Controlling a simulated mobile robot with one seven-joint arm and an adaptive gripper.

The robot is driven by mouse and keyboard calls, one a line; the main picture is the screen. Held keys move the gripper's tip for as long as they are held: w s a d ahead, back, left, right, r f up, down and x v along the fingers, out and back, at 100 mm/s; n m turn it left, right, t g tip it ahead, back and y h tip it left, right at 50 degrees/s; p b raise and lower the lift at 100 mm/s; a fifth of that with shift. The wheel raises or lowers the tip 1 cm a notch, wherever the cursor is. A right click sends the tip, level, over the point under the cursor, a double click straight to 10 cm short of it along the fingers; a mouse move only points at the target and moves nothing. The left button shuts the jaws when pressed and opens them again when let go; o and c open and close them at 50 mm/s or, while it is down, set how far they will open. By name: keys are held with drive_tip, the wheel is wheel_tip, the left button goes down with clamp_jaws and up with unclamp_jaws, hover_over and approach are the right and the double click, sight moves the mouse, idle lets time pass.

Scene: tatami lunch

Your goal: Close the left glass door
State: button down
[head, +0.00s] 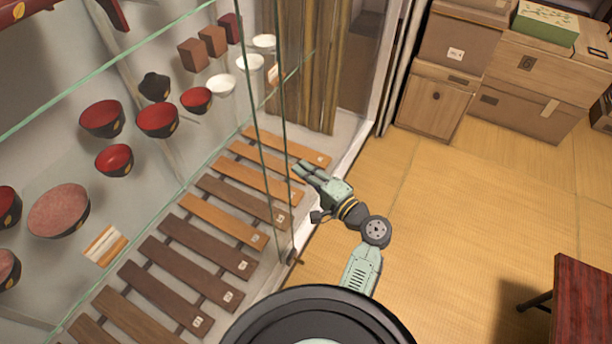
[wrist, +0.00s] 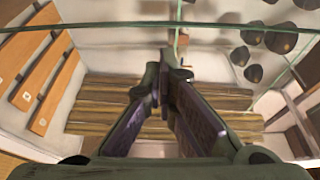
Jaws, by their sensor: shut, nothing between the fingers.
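A glass pane (head: 271,95) with thin green edges stands upright at the front of the display case, seen at a steep angle. It looks like a glass door, but I cannot tell how far open it is or whether it is the left one. My gripper (head: 299,170) is shut and empty, with its fingertips beside the pane's right edge; I cannot tell whether they touch it. In the wrist view my gripper (wrist: 166,60) has its fingertips together just below a green glass edge (wrist: 110,26). A small dark fitting (head: 292,257) sits low at the case's front.
Inside the case are red bowls (head: 157,119), white cups (head: 221,85) and a row of wooden planks (head: 222,218). Cardboard boxes (head: 465,45) stand at the back right. A red table (head: 583,305) is at lower right. The tatami floor (head: 465,200) between is clear.

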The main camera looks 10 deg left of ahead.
drive_tip(key=shift+w+d+f, duration=0.1)
drive_tip(key=shift+w+d, duration=0.45)
drive_tip(key=shift+d, duration=0.1)
drive_tip(key=b+v, duration=0.2)
drive_tip(key=v, duration=0.7)
drive_tip(key=shift+s+d, duration=0.2)
drive_tip(key=shift+s, duration=0.05)
